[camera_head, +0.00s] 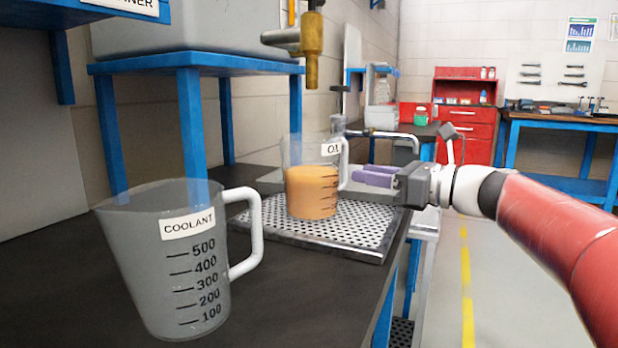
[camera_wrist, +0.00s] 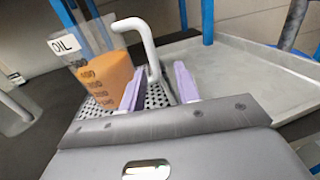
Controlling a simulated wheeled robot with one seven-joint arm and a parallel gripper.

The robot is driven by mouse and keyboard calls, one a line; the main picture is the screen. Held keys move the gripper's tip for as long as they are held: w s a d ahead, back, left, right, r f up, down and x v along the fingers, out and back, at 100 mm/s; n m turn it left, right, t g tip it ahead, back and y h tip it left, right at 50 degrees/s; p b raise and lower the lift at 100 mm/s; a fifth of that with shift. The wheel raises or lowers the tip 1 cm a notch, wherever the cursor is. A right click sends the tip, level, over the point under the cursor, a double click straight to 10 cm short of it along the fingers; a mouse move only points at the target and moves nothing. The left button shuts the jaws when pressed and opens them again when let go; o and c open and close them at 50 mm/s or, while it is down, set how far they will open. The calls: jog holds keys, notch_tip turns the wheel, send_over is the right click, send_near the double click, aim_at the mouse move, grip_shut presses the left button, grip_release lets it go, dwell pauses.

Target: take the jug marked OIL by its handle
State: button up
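The jug marked OIL (camera_head: 312,185) is clear, holds orange liquid and stands upright on a perforated metal tray (camera_head: 375,215). Its white handle (camera_head: 344,165) faces right, toward my gripper (camera_head: 372,176). In the wrist view the OIL jug (camera_wrist: 103,78) is at upper left and its handle (camera_wrist: 149,45) comes down toward the gap between my fingers. My gripper (camera_wrist: 158,88) is open, with its two purple fingers apart. The fingertips are close to the handle; I cannot tell whether they reach around it. A second jug marked COOLANT (camera_head: 175,265) stands nearer, at left, and looks empty.
A brass tap (camera_head: 312,45) hangs above the OIL jug. A blue stand (camera_head: 190,125) carries a grey tank (camera_head: 190,25) behind the jugs. The dark bench top (camera_head: 290,300) is clear in front of the tray. A red cabinet (camera_head: 465,120) stands far back.

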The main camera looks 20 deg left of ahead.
aim_at(344, 172)
jog(key=x, duration=0.5)
jog(key=shift+s+a+f, duration=0.15)
jog(key=shift+s+a, duration=0.15)
grip_shut()
